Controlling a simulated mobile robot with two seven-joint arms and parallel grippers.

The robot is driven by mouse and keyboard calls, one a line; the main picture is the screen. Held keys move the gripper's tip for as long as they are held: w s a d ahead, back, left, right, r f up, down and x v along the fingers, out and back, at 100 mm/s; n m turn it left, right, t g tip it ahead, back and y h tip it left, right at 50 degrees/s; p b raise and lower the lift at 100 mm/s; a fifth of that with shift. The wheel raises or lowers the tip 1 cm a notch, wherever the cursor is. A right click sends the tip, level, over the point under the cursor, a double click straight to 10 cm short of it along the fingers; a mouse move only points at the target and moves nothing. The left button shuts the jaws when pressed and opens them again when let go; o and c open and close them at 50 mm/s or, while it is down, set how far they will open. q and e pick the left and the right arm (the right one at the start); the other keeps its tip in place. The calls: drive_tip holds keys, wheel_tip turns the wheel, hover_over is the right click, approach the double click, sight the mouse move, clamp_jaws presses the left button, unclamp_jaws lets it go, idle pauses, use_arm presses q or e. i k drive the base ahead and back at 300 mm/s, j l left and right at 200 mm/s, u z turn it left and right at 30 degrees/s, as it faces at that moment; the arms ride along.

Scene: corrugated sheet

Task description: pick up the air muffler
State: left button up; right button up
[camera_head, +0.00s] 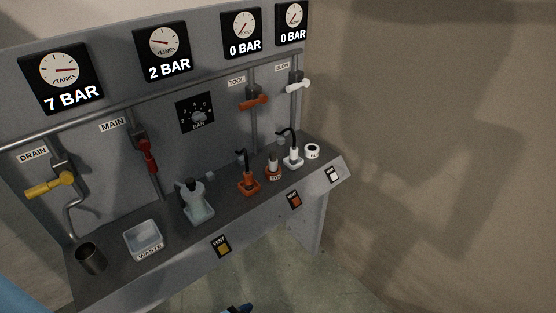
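No part carries a label reading air muffler, and I cannot tell for certain which one it is. A small upright part with a pale top and an orange base (273,167) stands on the bench. To its left is an orange fitting with a black hose (248,183); to its right is a white fitting with a black hose (293,155). A white ring-shaped piece (312,151) lies at the right end. A blue shape fills the lower left corner, and a small dark and blue piece shows at the bottom edge; neither shows clear gripper fingers.
The bench (118,279) also holds a dark metal cup (90,258), a clear WASTE tray (143,241) and a grey-green bottle (196,203). The panel behind has gauges, a yellow DRAIN handle (50,185), a red MAIN handle (149,157), an orange TOOL handle (254,102) and a white handle (298,86).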

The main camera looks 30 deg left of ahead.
sight(273, 161)
drive_tip(key=i+j+u, duration=0.1)
drive_tip(key=i+u, duration=0.15)
drive_tip(key=i, duration=0.2)
drive_tip(key=i+u, duration=0.25)
drive_tip(key=i, duration=0.2)
